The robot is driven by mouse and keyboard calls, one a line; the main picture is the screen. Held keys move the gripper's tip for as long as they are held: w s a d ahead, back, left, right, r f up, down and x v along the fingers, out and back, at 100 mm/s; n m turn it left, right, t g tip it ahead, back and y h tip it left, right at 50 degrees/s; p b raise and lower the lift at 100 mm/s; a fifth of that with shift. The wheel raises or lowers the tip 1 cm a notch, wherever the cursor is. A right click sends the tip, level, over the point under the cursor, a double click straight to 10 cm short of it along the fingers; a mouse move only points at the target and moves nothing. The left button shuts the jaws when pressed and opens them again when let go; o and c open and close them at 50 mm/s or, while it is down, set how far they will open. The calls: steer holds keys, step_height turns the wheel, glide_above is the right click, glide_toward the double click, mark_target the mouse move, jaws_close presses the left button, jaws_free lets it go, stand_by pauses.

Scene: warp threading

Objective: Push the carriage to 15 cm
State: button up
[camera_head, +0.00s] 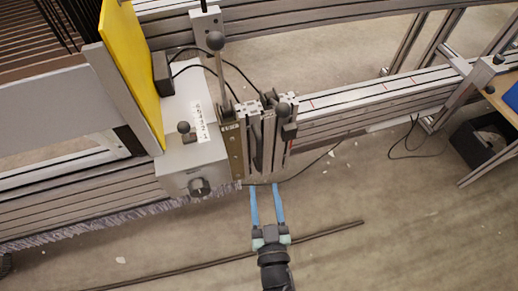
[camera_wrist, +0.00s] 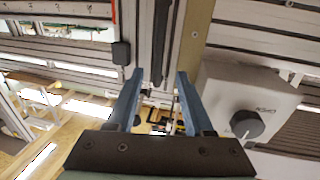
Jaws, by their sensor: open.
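The carriage (camera_head: 268,140), an upright metal assembly with black knobs, sits on the long aluminium rail (camera_head: 350,100), right beside a grey box. The rail's white top strip carries red marks (camera_head: 385,86) to the right of the carriage. My gripper (camera_head: 263,187) is open, its two blue fingers pointing at the carriage's lower front. In the wrist view my gripper (camera_wrist: 161,75) has its fingers apart, with a dark upright bar of the carriage (camera_wrist: 161,40) beyond and between them. Whether the fingers touch the carriage I cannot tell.
The grey control box (camera_head: 192,160) with a round dial stands left of the carriage; its dial (camera_wrist: 246,124) also shows in the wrist view. A yellow panel (camera_head: 131,65) rises behind it. Black cables loop above. A dark rod (camera_head: 325,232) lies on the floor. The rail is clear rightward until a cross-post (camera_head: 478,80).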

mark_target(260, 157)
steer(key=w+b, duration=0.1)
steer(key=w, duration=0.2)
steer(key=w+b, duration=0.2)
steer(key=w, duration=0.2)
steer(key=w+a+b, duration=0.1)
steer(key=w, duration=0.2)
steer(key=shift+w+a, duration=0.1)
steer(key=shift+w, duration=0.25)
steer(key=shift+w+r+b, duration=0.1)
steer(key=shift+w+b, duration=0.2)
steer(key=shift+w, duration=0.15)
jaws_close()
stand_by(0.5)
